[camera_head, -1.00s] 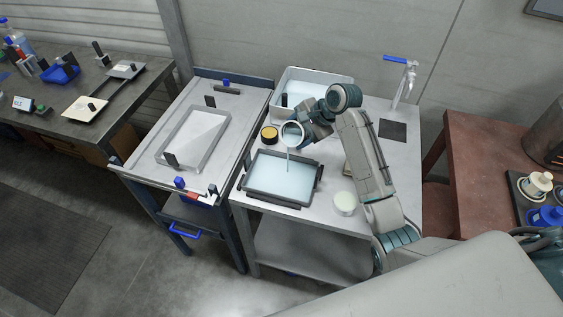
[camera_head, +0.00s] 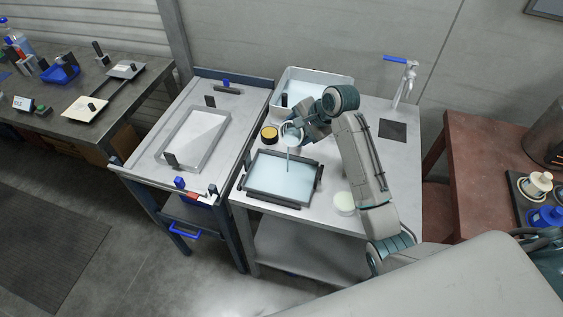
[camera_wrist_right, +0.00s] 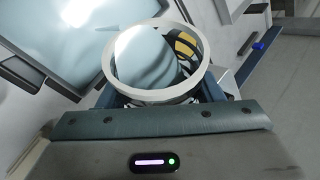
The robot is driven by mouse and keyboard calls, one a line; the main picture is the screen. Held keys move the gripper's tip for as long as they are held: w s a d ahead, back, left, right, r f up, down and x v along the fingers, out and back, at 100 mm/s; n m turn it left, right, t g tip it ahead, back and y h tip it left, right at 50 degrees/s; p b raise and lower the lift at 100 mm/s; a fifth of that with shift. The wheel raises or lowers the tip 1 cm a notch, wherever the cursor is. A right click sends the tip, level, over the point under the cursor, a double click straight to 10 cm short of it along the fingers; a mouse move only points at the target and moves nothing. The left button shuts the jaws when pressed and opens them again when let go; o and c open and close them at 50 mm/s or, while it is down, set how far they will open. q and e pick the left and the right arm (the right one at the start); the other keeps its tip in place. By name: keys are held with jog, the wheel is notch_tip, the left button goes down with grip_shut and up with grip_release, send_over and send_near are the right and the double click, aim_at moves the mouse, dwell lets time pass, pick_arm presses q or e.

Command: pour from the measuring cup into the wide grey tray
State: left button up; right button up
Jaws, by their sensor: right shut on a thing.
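The measuring cup (camera_head: 293,133) is a round white-rimmed vessel, tilted above the back edge of the wide grey tray. My right gripper (camera_head: 297,134) is shut on it. A thin stream falls from the cup into the tray (camera_head: 248,184), which has a dark grey rim and holds pale blue liquid. In the right wrist view the cup (camera_wrist_right: 193,88) shows its open mouth with pale liquid inside, and the tray (camera_wrist_right: 20,82) lies beyond at the upper left. The gripper's fingers are mostly hidden behind the cup there. My left gripper is not seen.
A deep white basin (camera_head: 322,77) with liquid stands behind the cup. A yellow-topped round container (camera_head: 269,133) is left of the cup, and a white round container (camera_head: 344,203) is right of the tray. A tap (camera_head: 405,85) stands at the back right. A cart with a shallow tray (camera_head: 168,149) adjoins on the left.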

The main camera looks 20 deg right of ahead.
jog(key=shift+s+a+f+n+t+h, duration=0.1)
jog(key=shift+f+n+t+h, duration=0.25)
jog(key=shift+t+h, duration=0.2)
dwell(0.4)
jog(key=shift+s+a+r+t+h, duration=0.45)
jog(key=shift+s+a+h, duration=0.15)
jog(key=shift+a, duration=0.1)
jog(key=shift+r+n+t+h, duration=0.25)
jog(key=shift+n+t+h, duration=0.1)
jog(key=shift+t, duration=0.05)
dwell(0.5)
